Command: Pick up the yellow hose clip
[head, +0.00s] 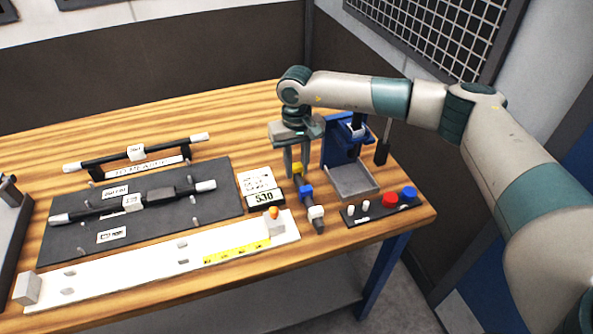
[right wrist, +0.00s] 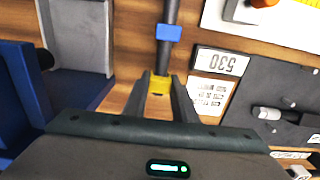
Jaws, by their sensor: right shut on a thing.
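The yellow hose clip (head: 297,169) is at the far end of a short row with a blue clip (head: 306,191) and a white clip (head: 316,212) on the wooden table, along a dark rod. My right gripper (head: 296,174) points down over the row with its fingers either side of the yellow clip. In the right wrist view the yellow clip (right wrist: 158,84) sits between the fingertips of my right gripper (right wrist: 160,92), which is shut on it. The blue clip (right wrist: 169,33) lies beyond it on the dark rod. My left gripper is not in view.
A blue stand with a grey tray (head: 352,183) is just right of the gripper. A button box (head: 378,208) is near the right corner. A 530 display (head: 264,198), a white gauge strip (head: 140,268) and a dark mat (head: 75,233) with rods lie to the left.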

